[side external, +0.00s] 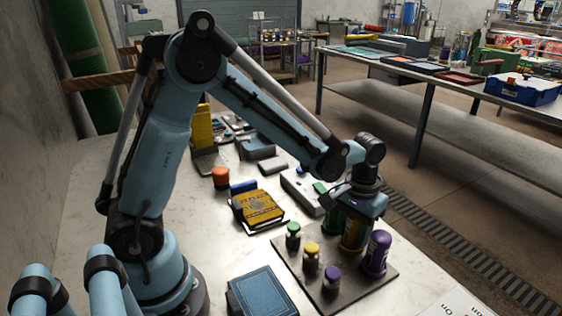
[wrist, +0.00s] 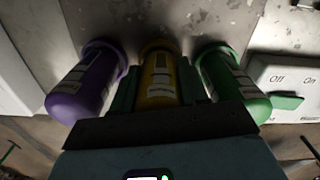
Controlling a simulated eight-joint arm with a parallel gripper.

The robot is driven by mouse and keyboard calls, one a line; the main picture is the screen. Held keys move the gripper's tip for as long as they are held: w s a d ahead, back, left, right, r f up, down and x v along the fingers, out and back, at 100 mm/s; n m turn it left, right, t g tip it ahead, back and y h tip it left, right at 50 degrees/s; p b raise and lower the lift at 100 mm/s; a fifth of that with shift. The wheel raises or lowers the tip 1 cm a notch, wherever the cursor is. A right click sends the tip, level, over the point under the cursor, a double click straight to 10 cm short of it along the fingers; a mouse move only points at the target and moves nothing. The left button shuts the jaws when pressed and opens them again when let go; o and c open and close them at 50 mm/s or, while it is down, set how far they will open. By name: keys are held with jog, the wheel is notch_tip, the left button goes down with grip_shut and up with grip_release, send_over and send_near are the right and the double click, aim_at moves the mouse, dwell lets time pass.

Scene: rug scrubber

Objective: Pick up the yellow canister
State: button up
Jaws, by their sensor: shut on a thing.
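The yellow canister (side external: 351,238) stands on a dark board (side external: 290,262) in the side external view, between the purple canister (side external: 376,253) and the green canister (side external: 331,219). My gripper (side external: 355,220) comes down over it from above and is shut on it. In the wrist view the yellow canister (wrist: 159,78) is in the middle between my fingers, with the purple canister (wrist: 88,85) on the left and the green canister (wrist: 229,84) on the right, both close beside my fingers. I cannot tell whether its base touches the board.
Small green (side external: 292,236), yellow (side external: 311,256) and purple (side external: 331,281) pieces stand on the board. A blue book (side external: 262,293) and a yellow box (side external: 258,208) lie nearby. A grey-white box (wrist: 290,85) with Off and On labels is close by.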

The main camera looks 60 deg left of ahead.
jog(key=shift+r, duration=4.95)
